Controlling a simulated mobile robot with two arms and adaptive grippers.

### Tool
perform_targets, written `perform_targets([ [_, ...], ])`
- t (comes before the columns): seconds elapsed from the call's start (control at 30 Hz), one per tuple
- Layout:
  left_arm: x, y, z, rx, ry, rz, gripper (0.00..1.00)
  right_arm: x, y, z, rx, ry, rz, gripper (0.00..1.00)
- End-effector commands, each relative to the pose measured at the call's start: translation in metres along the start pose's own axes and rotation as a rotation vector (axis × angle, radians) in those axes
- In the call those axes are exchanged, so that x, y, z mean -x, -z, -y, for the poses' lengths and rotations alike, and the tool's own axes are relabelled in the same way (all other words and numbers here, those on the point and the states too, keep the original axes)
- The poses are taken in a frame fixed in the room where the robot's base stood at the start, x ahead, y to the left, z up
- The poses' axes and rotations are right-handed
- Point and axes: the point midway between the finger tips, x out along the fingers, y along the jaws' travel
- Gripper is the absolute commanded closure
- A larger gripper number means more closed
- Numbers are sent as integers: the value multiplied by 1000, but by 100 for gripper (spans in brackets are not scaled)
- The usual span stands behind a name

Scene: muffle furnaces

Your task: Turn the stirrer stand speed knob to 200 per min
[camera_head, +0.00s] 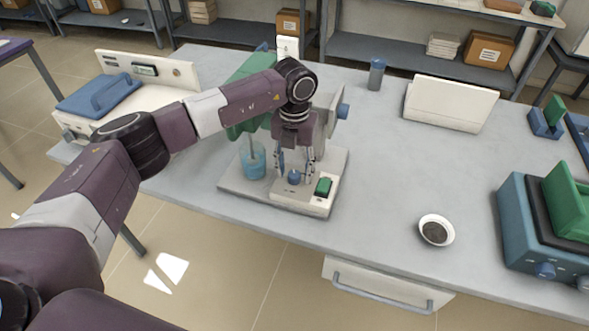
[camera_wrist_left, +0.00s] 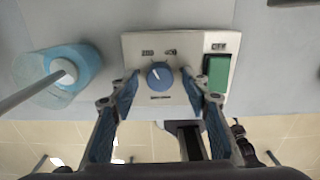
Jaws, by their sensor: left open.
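The stirrer stand (camera_head: 240,182) is on the grey table, with a white front panel that also shows in the left wrist view (camera_wrist_left: 205,45). The blue speed knob (camera_head: 294,177) is on that panel; in the left wrist view the knob (camera_wrist_left: 160,75) has a white pointer line tilted to the upper left, toward the left number above it. My left gripper (camera_head: 295,168) is open, with its fingers (camera_wrist_left: 160,93) on either side of the knob and apart from it. A green switch (camera_head: 323,187) is right of the knob. My right gripper is not in view.
A blue beaker (camera_head: 252,162) with a stirring rod is left of the knob. A small dish of dark material (camera_head: 436,230) and a blue device with a green part (camera_head: 530,225) are to the right. The table between them is clear.

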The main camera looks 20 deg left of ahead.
Motion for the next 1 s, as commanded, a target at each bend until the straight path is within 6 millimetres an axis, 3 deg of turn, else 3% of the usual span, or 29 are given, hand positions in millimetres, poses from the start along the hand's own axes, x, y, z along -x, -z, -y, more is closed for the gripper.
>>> perform_targets([
  [0.17,9,-1,0,0,1,2,57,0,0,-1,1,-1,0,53],
  [0.5,78,-1,0,0,0,4,57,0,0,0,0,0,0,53],
  [0.7,109,-1,0,0,0,2,57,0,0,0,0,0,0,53],
  [1.0,120,0,0,0,0,-1,57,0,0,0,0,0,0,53],
])
